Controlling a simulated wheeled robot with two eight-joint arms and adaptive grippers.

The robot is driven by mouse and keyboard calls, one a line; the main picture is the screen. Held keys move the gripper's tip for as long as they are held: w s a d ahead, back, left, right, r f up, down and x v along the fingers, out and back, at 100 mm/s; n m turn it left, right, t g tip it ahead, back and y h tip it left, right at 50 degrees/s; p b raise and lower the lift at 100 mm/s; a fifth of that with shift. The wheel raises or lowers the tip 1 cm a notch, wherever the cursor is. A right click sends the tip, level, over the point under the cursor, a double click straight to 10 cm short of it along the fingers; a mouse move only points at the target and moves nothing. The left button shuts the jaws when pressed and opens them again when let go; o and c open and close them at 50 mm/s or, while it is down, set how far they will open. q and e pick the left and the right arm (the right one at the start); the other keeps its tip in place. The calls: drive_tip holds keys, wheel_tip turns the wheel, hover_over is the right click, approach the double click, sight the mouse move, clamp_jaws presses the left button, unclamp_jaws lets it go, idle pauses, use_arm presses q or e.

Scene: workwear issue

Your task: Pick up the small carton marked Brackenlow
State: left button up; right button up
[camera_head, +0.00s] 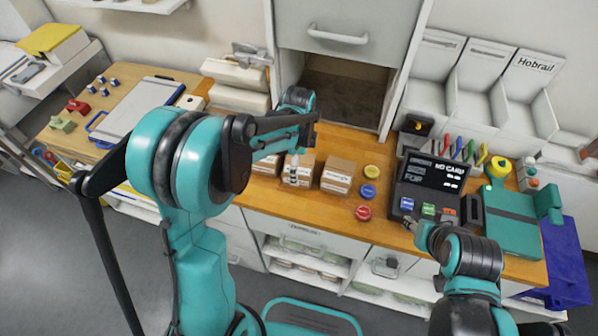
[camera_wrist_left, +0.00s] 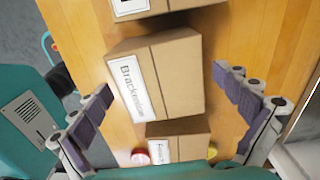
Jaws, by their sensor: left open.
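The Brackenlow carton (camera_wrist_left: 170,75) is a small brown box with a white label, and its name reads clearly in the left wrist view. In the head view it is the middle carton (camera_head: 306,166) of a row on the wooden counter, partly hidden by my left gripper (camera_head: 294,170). In the left wrist view the left gripper's fingers (camera_wrist_left: 163,88) stand open on either side of the carton, with gaps to both sides and nothing held. My right gripper (camera_head: 410,224) is by the counter's front edge near the terminal; its jaws are too small to make out.
Similar cartons stand close on both sides: one to the left (camera_head: 268,164) and one to the right (camera_head: 338,175). Yellow, blue and red discs (camera_head: 368,191) lie right of the row. A dark terminal (camera_head: 430,182) is farther right. An open cabinet bay (camera_head: 345,95) is behind.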

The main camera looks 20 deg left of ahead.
use_arm(q)
drive_tip(key=shift+w+f, duration=0.1)
drive_tip(key=shift+f, duration=0.45)
drive_tip(key=c, duration=1.4)
drive_tip(key=shift+o, duration=0.2)
